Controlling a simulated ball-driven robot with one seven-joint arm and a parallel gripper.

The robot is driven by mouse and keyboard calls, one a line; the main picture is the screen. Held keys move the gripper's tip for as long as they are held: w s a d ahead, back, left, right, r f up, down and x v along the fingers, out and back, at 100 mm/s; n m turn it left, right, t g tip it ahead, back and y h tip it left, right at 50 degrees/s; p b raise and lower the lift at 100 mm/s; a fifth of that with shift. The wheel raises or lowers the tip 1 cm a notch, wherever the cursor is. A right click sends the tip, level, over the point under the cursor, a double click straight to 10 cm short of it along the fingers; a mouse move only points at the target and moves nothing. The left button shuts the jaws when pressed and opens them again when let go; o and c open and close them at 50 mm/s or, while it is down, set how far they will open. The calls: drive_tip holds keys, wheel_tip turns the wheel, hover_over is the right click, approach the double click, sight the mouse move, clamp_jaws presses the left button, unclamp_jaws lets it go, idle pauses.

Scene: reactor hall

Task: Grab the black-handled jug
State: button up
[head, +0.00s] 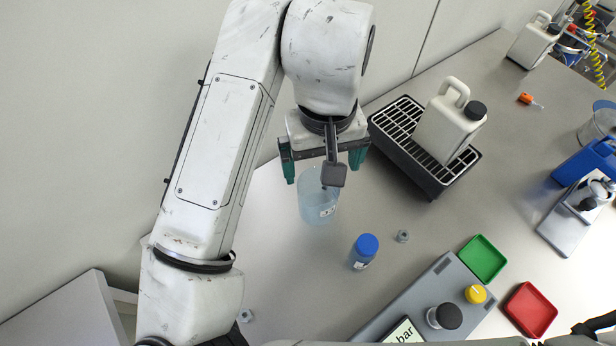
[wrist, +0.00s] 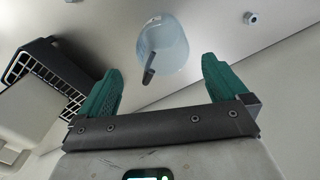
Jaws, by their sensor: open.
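The black-handled jug (head: 316,208) is a clear, pale blue vessel standing on the grey bench, below my gripper in the head view. In the wrist view the jug (wrist: 165,45) lies ahead of the fingertips, roughly between their lines, with its dark handle (wrist: 149,70) pointing toward my gripper. My gripper (head: 323,174) has two green fingers spread wide, and they also show in the wrist view (wrist: 161,65). The fingers hold nothing. In the head view my wrist parts hide some of the jug's upper part and handle.
A white canister (head: 446,125) with a black cap stands on a black slatted rack (head: 397,118) to the right. A blue-capped bottle (head: 363,251) and a small nut (head: 403,236) are nearby. Green (head: 483,257) and red (head: 530,309) trays lie lower right. A wall runs behind.

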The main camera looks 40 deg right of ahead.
hover_over(318, 194)
drive_tip(key=s+a, duration=0.2)
wheel_tip(318, 194, down, 11)
drive_tip(key=shift+s+r+p, duration=0.1)
drive_tip(key=shift+s+p, duration=0.05)
drive_tip(key=shift+p, duration=0.2)
drive_tip(key=shift+c, duration=0.4)
drive_tip(key=c, duration=0.8)
drive_tip(key=shift+r, duration=0.1)
